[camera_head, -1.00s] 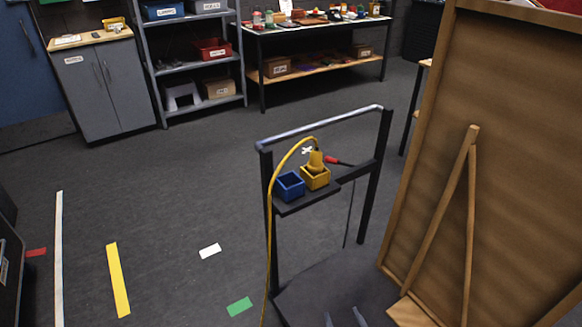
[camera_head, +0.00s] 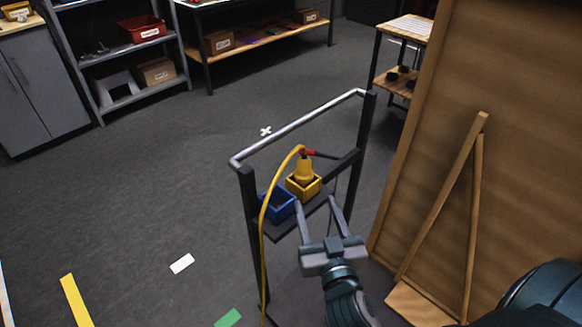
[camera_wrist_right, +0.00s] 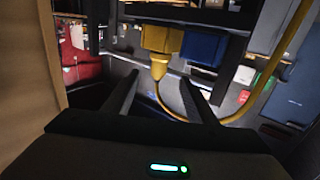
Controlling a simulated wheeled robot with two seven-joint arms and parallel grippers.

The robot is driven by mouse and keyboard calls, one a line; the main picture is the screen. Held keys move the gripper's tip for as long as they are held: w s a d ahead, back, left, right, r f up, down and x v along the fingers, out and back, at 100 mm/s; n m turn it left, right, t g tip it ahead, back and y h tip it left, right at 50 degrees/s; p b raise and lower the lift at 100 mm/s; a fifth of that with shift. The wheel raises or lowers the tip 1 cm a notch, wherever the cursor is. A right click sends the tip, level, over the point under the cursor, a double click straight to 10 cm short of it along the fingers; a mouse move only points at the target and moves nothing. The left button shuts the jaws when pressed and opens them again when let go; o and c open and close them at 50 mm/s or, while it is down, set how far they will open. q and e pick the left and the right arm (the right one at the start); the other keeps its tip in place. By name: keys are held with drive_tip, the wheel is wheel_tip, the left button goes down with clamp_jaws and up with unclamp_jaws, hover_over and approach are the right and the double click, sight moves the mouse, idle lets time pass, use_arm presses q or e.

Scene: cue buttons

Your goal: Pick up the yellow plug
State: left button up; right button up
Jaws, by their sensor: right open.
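The yellow plug (camera_head: 303,171) stands upright in a yellow box (camera_head: 305,190) on the small shelf of a dark stand. A yellow cable (camera_head: 265,220) arches from its top down to the floor. My right gripper (camera_head: 316,199) is open and empty, in front of the box, its fingers pointing towards the plug. In the right wrist view, the plug (camera_wrist_right: 160,66) appears between the tips of the two spread fingers, beyond them; contact does not show. My left gripper is not in view.
A blue box (camera_head: 277,206) sits left of the yellow one. A metal rail (camera_head: 300,128) crosses the stand behind. A red-tipped dark rod (camera_head: 310,153) is close behind the plug. A large wooden panel (camera_head: 500,80) stands to the right. Floor on the left is mostly clear.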

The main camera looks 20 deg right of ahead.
sight(306, 173)
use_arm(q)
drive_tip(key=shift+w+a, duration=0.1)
use_arm(e)
drive_tip(key=shift+w+r, duration=0.1)
drive_tip(key=shift+r, duration=0.25)
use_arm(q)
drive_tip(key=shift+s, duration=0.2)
use_arm(e)
drive_tip(key=p+x, duration=0.1)
drive_tip(key=x, duration=0.3)
drive_tip(key=p+x, duration=0.1)
drive_tip(key=x, duration=0.3)
drive_tip(key=shift+w+r, duration=0.15)
drive_tip(key=shift+r, duration=0.1)
drive_tip(key=p+x, duration=0.1)
drive_tip(key=x, duration=0.2)
drive_tip(key=shift+w+d, duration=0.1)
drive_tip(key=shift+w, duration=0.05)
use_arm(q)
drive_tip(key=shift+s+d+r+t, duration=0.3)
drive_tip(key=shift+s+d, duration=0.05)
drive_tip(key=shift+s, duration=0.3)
use_arm(e)
drive_tip(key=shift+w+d+f, duration=0.1)
drive_tip(key=shift+w+f, duration=0.05)
drive_tip(key=shift+w, duration=0.1)
